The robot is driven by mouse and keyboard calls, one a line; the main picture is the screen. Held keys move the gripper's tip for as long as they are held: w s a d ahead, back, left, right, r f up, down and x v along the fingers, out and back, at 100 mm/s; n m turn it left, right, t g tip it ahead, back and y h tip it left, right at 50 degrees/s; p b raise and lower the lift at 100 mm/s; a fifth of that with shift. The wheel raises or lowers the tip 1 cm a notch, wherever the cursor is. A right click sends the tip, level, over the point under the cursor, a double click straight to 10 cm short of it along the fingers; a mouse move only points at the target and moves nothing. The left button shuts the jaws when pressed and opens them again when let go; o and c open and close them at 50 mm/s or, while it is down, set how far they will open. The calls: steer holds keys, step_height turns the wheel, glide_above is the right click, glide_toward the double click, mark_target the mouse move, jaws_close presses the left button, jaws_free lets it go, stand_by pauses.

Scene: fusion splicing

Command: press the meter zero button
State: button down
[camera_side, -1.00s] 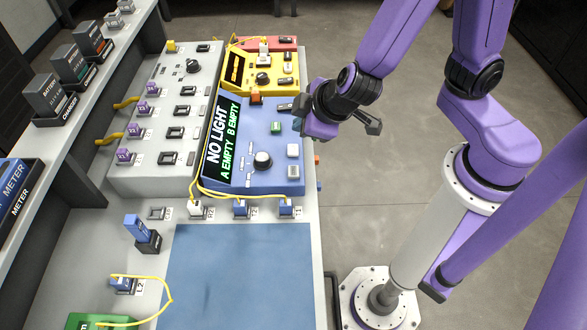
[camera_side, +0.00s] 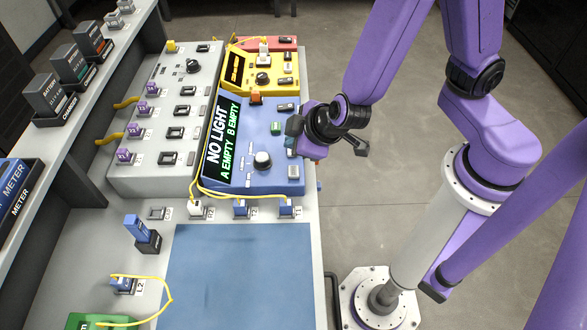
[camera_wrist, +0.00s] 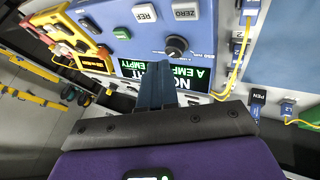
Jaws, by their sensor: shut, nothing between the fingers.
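The meter is a blue panel (camera_side: 230,181) with a dark screen reading NO LIGHT, A EMPTY B EMPTY (camera_side: 215,141). Its pale ZERO button (camera_wrist: 186,9) shows at the top of the wrist view, beside the REF button (camera_wrist: 145,13). In the side view the ZERO button (camera_side: 293,172) is the nearer of two at the panel's right edge; the other is partly hidden by my gripper. My gripper (camera_side: 293,126) is over the panel's right edge, farther back than ZERO. In the wrist view its dark fingers (camera_wrist: 155,72) are together and empty, apart from ZERO.
A black knob (camera_side: 263,160) stands up left of the buttons. Yellow cables (camera_side: 240,195) run along the panel's front to several plugs. A yellow unit (camera_side: 275,86) stands behind, a grey unit (camera_side: 165,115) to the left. The blue mat (camera_side: 240,275) in front is clear.

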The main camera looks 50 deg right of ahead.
mark_target(294, 172)
steer(key=shift+f, duration=2.9)
steer(key=shift+f, duration=0.15)
steer(key=shift+f, duration=0.3)
steer(key=shift+f, duration=0.45)
stand_by(0.5)
steer(key=shift+r, duration=0.9)
steer(key=shift+r, duration=2.5)
